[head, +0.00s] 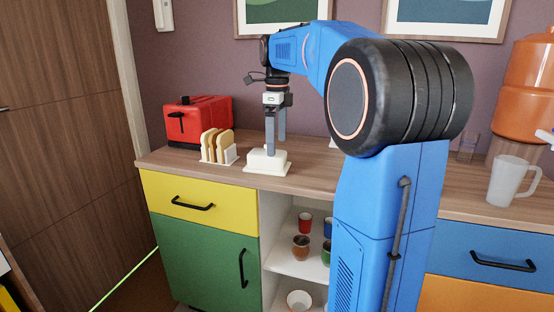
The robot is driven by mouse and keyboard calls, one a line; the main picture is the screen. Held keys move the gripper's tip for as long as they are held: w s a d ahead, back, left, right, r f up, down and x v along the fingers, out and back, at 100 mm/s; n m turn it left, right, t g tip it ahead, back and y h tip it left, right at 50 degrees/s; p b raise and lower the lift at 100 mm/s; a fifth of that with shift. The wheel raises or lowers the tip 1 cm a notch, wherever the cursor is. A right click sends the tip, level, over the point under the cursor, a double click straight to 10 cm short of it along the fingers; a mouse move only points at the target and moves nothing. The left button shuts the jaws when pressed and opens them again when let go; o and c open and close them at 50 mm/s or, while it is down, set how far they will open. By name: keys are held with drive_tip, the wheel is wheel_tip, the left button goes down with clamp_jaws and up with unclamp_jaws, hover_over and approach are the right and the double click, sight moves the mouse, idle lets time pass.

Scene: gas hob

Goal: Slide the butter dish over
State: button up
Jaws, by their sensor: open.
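The butter dish (267,164) is white, with a raised block on a flat base. It sits on the wooden counter (330,176), right of a toast rack. My gripper (275,146) points straight down at the dish, with its two grey fingers apart. The fingertips are at the top of the dish, one at the front and one behind. I cannot tell whether they touch it. My blue arm hides part of the counter to the right.
A toast rack (231,155) with several slices stands close left of the dish, and a red toaster (198,121) behind it. A frosted jug (510,180) and orange dispenser (527,85) stand far right. The counter's front edge is close to the dish. Cups sit on shelves below.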

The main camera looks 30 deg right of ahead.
sight(277, 153)
drive_tip(key=shift+f, duration=3.5)
